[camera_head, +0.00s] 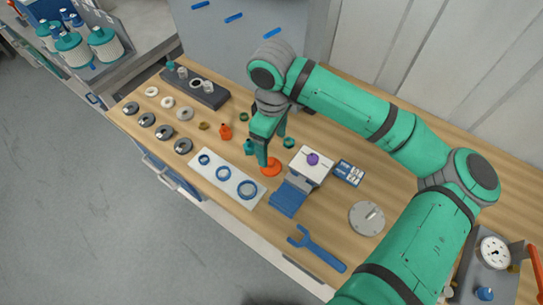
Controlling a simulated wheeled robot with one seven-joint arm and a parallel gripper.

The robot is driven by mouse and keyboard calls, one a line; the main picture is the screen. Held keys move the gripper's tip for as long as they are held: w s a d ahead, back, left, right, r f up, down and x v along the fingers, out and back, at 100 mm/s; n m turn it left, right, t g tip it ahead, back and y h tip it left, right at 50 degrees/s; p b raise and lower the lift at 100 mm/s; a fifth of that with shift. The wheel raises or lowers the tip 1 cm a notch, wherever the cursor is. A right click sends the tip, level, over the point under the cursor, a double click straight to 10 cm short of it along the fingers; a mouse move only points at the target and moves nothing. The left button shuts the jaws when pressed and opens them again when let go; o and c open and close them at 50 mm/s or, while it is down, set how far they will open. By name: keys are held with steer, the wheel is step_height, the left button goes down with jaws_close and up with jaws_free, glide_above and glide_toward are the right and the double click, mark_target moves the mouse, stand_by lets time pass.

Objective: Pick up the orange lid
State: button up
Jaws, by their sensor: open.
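The orange lid (271,168) is a flat round disc on the wooden bench, right of the white plate with blue rings. My gripper (272,150) points down over it, with its green fingers apart and nothing seen between them. One finger covers part of the lid's left side. I cannot tell whether the fingers touch the lid or hang just above it.
A white plate (215,174) with blue rings lies left of the lid. A white-topped block with a purple knob (313,159) and blue steps (288,198) stand close on the right. A blue wrench (317,249) lies in front. A small orange piece (225,132) stands behind left.

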mark_target(270, 162)
steer(key=f, duration=0.4)
steer(key=shift+s+a, duration=0.25)
steer(key=shift+w+f, duration=0.1)
steer(key=shift+f, duration=2.55)
steer(key=c, duration=1.1)
